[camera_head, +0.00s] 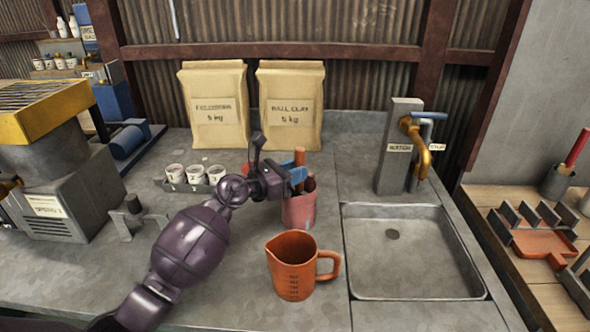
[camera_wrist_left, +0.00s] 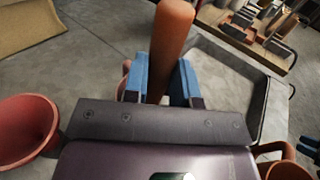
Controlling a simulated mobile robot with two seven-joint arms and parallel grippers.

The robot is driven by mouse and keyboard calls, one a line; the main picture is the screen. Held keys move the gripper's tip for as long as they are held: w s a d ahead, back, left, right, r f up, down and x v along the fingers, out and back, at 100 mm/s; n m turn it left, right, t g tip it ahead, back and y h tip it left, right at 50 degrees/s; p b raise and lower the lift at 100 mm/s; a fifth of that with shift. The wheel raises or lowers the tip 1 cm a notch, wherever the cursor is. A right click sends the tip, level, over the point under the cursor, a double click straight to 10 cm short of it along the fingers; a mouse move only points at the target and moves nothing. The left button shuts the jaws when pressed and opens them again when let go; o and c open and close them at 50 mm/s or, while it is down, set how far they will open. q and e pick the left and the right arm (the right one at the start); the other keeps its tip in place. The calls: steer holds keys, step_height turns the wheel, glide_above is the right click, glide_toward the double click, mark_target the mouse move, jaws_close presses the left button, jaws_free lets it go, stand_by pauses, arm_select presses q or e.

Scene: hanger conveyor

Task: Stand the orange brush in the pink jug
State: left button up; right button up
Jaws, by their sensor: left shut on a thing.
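My left gripper (camera_head: 297,176) is shut on the orange brush (camera_head: 299,157). Its handle points up between the two blue fingers, and it also shows large in the left wrist view (camera_wrist_left: 170,40). The pink jug (camera_head: 297,212) stands on the counter directly below and behind this gripper in the head view, its rim partly covered. The brush's lower end is hidden, so I cannot tell whether it is inside the jug or above it.
An orange measuring jug (camera_head: 292,268) stands close in front, handle to the right. A sink (camera_head: 410,250) with a tap (camera_head: 420,150) lies to the right. Several small cups (camera_head: 196,174) and two clay bags (camera_head: 290,105) are behind. A reddish container (camera_wrist_left: 25,130) is at the left wrist view's left edge.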

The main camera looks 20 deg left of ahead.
arm_select(q)
steer(key=shift+r, duration=0.1)
steer(key=o, duration=1)
steer(key=v, duration=1.1)
